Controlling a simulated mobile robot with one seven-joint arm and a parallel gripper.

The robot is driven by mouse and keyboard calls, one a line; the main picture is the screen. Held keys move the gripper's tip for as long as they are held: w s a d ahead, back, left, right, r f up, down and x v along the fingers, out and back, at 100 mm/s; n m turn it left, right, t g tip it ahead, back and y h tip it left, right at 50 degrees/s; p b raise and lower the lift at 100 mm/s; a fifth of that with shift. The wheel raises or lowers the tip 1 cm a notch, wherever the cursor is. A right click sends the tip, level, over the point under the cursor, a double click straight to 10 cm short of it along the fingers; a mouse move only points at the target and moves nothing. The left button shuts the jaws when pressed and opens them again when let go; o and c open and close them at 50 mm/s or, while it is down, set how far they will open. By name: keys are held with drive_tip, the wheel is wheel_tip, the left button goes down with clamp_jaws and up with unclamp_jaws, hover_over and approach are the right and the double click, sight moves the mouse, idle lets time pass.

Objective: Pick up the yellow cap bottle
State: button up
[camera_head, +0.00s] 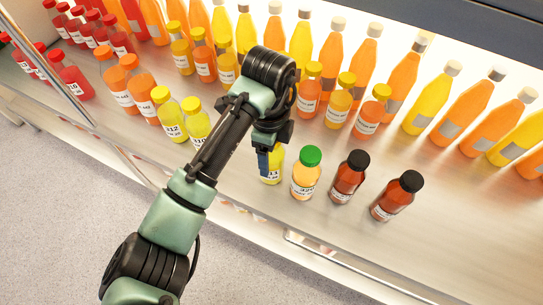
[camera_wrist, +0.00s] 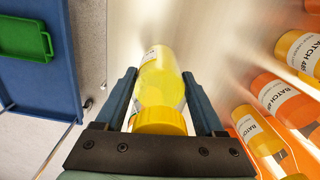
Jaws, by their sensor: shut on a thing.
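A yellow bottle with a yellow cap (camera_wrist: 160,88) is between the two fingers of my gripper (camera_wrist: 160,108) in the wrist view. Its cap faces the gripper's palm. In the head view the lower part of this bottle (camera_head: 271,170) shows below my gripper (camera_head: 267,150), with a label ending in 11. Its cap is hidden by my gripper there. The gripper is shut on the bottle. The bottle is at the front of the shelf (camera_head: 330,235); I cannot tell whether its base touches the shelf.
A green-capped bottle (camera_head: 306,172) stands close on the right, then two dark-capped bottles (camera_head: 349,176). Two yellow-capped bottles (camera_head: 183,120) stand to the left. Orange bottles stand behind. A blue cart with a green tray (camera_wrist: 24,32) shows in the wrist view.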

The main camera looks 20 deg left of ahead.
clamp_jaws()
wheel_tip(320, 180, up, 10)
drive_tip(key=p, duration=0.4)
drive_tip(key=shift+r, duration=0.1)
wheel_tip(320, 180, up, 4)
drive_tip(key=p, duration=0.4)
drive_tip(key=shift+p, duration=0.3)
